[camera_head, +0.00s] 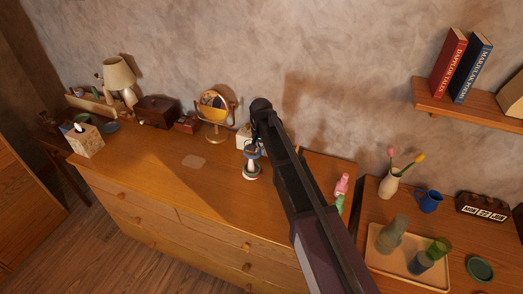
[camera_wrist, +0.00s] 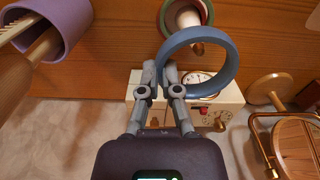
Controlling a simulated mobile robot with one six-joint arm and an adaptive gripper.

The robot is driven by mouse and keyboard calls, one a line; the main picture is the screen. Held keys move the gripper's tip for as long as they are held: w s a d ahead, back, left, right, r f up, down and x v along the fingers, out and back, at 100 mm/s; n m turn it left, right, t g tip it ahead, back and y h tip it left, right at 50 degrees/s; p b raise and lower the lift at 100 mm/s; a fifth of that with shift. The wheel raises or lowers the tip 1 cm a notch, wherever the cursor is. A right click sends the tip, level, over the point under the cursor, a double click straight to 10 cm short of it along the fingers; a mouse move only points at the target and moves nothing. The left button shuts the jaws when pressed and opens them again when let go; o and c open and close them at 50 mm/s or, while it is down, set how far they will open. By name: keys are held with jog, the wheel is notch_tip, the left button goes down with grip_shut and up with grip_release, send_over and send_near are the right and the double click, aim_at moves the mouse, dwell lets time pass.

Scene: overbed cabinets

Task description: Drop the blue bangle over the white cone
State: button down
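My gripper (camera_wrist: 160,72) is closed on the near edge of the blue bangle (camera_wrist: 233,62) in the wrist view. The bangle sticks out past the fingertips as an open ring. The white cone (camera_wrist: 187,18) is just beyond it at the top of that view, with greenish and reddish bands around its lower part. In the head view the cone (camera_head: 251,168) stands upright on the dresser, below the end of my arm. The bangle (camera_head: 252,154) appears at about the cone's top there; whether it is around the tip or only in front of it, I cannot tell.
A white clock box (camera_wrist: 215,95) stands close behind the cone. A round mirror (camera_head: 214,105) on a wooden stand is to the left. Pink and green bottles (camera_head: 341,186) and a purple cup (camera_wrist: 62,25) are on the other side. The dresser's front left (camera_head: 165,185) is mostly clear.

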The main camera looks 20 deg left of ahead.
jog(key=shift+f+b, duration=2)
jog(key=shift+f, duration=0.25)
jog(key=c, duration=0.7)
grip_release()
jog(key=shift+r+p, duration=4)
jog(key=shift+s, duration=0.1)
